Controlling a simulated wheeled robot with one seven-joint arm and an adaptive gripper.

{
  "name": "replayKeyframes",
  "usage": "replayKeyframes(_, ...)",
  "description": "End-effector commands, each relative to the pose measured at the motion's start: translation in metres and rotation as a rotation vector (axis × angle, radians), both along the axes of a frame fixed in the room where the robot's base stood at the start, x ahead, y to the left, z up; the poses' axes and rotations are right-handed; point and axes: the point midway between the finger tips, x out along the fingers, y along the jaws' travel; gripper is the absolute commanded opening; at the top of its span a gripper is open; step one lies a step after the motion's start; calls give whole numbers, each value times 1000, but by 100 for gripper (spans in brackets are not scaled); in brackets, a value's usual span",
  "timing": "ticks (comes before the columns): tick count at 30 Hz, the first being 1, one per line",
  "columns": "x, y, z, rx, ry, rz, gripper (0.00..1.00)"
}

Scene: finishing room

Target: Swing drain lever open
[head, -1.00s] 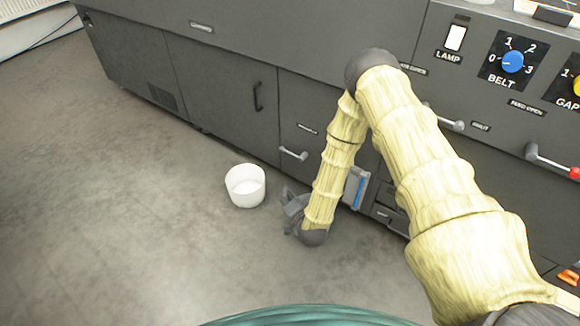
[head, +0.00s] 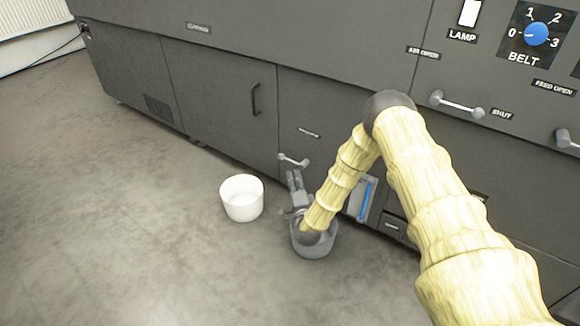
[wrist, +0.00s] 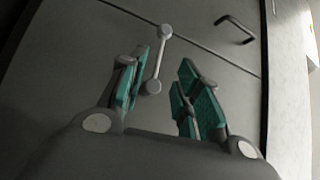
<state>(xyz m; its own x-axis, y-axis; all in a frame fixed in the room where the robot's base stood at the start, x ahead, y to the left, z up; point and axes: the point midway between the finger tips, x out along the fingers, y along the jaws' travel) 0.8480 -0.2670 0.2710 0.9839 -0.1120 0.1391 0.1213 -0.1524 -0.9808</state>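The drain lever (head: 293,160) is a small pale bar with round ends, low on the dark grey machine front, under a small label too blurred to read. It lies nearly level, dipping slightly to the right in the head view. In the wrist view the lever (wrist: 159,60) shows between and beyond my fingertips. My gripper (head: 294,180) is just below the lever in the head view, pointing at the panel. In the wrist view my gripper (wrist: 158,80) is open, its green-padded fingers apart. Whether a finger touches the lever I cannot tell.
A white tub (head: 241,198) stands on the floor left of my gripper. A cabinet door handle (head: 255,99) is up and left of the lever. A blue-striped fitting (head: 362,198) is right of my forearm. Other levers (head: 457,105) and a belt knob (head: 537,34) are higher right. The left floor is clear.

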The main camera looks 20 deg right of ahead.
Motion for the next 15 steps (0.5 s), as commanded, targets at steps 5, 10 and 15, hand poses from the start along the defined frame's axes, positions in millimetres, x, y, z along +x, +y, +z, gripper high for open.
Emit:
replayKeyframes(5,29,-3,1,-1,-2,0,33)
replayKeyframes(10,56,-6,5,-1,-1,0,33)
replayKeyframes(15,75,-8,8,-2,-1,0,33)
